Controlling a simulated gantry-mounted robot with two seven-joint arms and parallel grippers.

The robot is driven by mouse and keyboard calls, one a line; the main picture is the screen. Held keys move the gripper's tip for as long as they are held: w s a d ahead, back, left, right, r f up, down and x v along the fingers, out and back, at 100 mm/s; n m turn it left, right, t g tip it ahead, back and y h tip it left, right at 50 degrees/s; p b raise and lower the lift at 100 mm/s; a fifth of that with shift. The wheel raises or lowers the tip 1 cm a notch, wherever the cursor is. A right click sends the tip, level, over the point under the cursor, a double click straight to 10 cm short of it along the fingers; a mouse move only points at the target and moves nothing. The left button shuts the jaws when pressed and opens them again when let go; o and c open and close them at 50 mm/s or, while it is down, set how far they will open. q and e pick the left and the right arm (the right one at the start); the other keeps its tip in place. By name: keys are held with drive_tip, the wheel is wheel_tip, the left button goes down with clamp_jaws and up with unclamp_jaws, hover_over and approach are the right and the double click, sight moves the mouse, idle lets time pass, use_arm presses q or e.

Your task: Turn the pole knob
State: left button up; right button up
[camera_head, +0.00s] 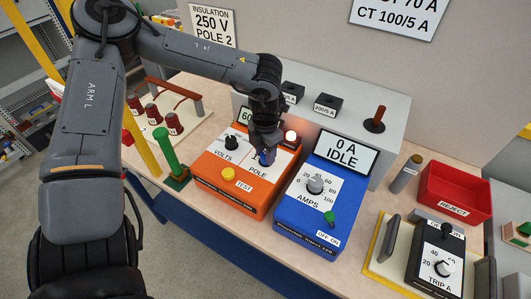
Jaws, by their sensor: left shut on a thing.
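The orange box also has a black VOLTS knob (232,143), a yellow TEST button (228,173) and a lit lamp (291,137). A small display behind my gripper is partly hidden. My right gripper is not in view.
A blue AMPS box (304,239) reading 0 A IDLE stands close on the right. A green handle (166,151) stands at left. A red REJECT bin (455,190) and a black TRIP A unit (435,266) are at right. A grey cabinet (350,100) stands behind.

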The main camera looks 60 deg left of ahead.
use_arm(q)
drive_tip(key=shift+m, duration=1.1)
drive_tip(key=o, duration=1.1)
drive_tip(key=shift+c, duration=0.2)
wheel_tip(320, 180, up, 11)
drive_tip(key=shift+p, duration=0.45)
